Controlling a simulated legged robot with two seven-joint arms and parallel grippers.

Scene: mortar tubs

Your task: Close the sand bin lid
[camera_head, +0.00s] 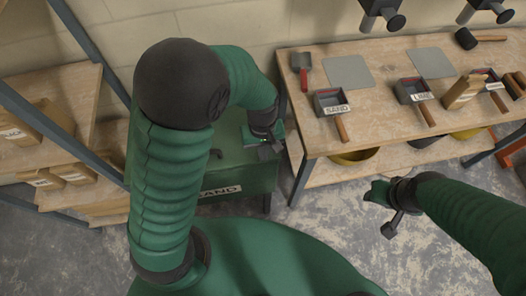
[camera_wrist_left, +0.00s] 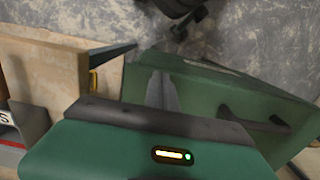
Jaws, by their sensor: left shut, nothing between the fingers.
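The green sand bin (camera_head: 262,180) stands on the floor left of the workbench, with a SAND label on its front. Its green lid (camera_head: 232,140) appears to lie flat on top, with a dark handle (camera_head: 216,153). The lid and handle (camera_wrist_left: 255,122) also show in the left wrist view. My left gripper (camera_head: 270,150) is over the lid's right part, shut and empty; its fingers (camera_wrist_left: 163,92) point across the green surface. I cannot tell whether they touch it. My right gripper (camera_head: 391,225) is over bare floor right of the bin; its jaws are unclear.
The wooden workbench (camera_head: 375,115) at right bears scoops labelled SAND (camera_head: 333,103) and LIME (camera_head: 412,91), trowel boards and a mallet (camera_head: 466,38). Yellow tubs (camera_head: 353,157) sit below it. A shelf with bags (camera_head: 42,178) stands at left. Floor in front of the bench is clear.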

